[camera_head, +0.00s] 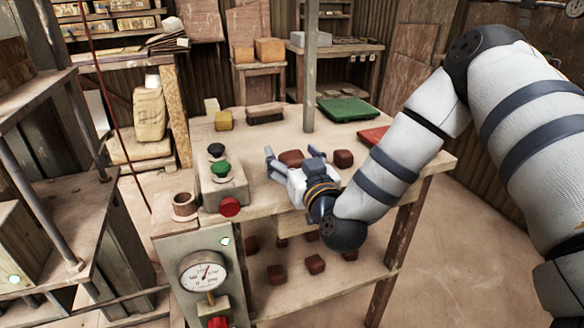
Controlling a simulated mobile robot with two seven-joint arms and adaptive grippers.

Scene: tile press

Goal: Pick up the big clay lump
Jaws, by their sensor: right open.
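A big reddish-brown clay lump (291,158) lies on the worktable, partly hidden by my right gripper. A smaller dark red lump (343,158) lies just to its right, apart from it. My right gripper (290,152) reaches in from the right, low over the table. Its fingers are open, one on the left side of the big lump and one on its right. I cannot tell whether they touch it. My left gripper is not in view.
A metal post (310,70) rises behind the lumps. A control box (220,185) with buttons and a brown cup (184,204) stand left. A brush (265,114), a green tray (346,109) and a red tray (373,135) lie behind. Several lumps (315,264) sit on the lower shelf.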

